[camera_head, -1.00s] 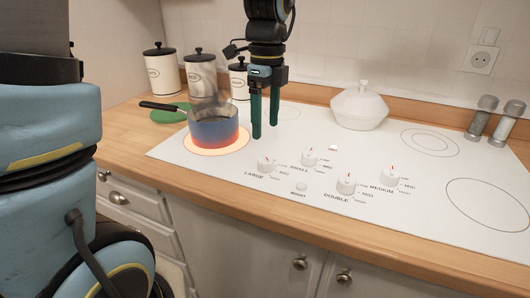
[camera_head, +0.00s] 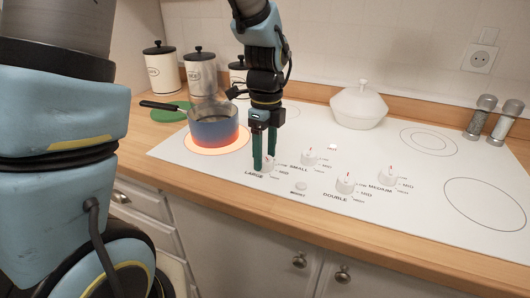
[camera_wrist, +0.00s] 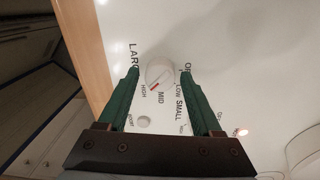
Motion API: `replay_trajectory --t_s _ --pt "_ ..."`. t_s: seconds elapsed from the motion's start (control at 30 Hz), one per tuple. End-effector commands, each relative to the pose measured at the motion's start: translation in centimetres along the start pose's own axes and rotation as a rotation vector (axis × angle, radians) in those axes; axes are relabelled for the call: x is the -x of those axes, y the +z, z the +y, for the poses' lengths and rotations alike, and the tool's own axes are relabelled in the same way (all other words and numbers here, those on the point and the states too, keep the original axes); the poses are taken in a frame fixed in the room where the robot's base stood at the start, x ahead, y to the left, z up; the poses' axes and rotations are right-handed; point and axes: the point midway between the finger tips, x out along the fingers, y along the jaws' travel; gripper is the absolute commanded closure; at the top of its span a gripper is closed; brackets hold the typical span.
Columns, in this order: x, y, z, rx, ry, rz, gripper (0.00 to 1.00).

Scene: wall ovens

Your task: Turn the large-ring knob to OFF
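The large-ring knob (camera_head: 267,166) is a white round knob beside the word LARGE on the white cooktop. In the wrist view the knob (camera_wrist: 159,72) has its red mark toward the MID label; HIGH and LOW are also readable, and OFF is partly hidden by the right finger. My gripper (camera_head: 264,164) points down at the knob. In the wrist view my gripper (camera_wrist: 160,72) is open, with one green finger on each side of the knob; I cannot tell whether they touch it. The large ring (camera_head: 222,148) glows orange under a blue-red pot (camera_head: 214,128).
The SMALL (camera_head: 310,156), DOUBLE (camera_head: 345,184) and MEDIUM (camera_head: 388,176) knobs sit to the right. A white lidded pot (camera_head: 358,106) stands behind. Canisters (camera_head: 200,75) line the back left. The pot's dark handle (camera_head: 162,106) sticks out left. The cooktop's right side is mostly clear.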

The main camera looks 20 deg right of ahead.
Motion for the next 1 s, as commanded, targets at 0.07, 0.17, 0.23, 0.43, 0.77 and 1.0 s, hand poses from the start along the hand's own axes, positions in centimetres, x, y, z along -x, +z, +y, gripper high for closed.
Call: replay_trajectory --t_s 0.07,0.17,0.23,0.43,0.77,1.0 --pt "0.01 0.0 0.0 0.0 0.0 0.0 0.44" --pt "0.02 0.0 0.0 0.0 0.0 0.0 0.55" --pt "0.02 0.0 0.0 0.0 0.0 0.0 0.63" --pt "0.03 0.0 0.01 0.0 0.0 0.0 0.85" --pt "0.03 0.01 0.02 0.004 0.001 0.0 1.0" --pt "0.07 0.01 0.03 0.063 0.001 0.002 1.0"
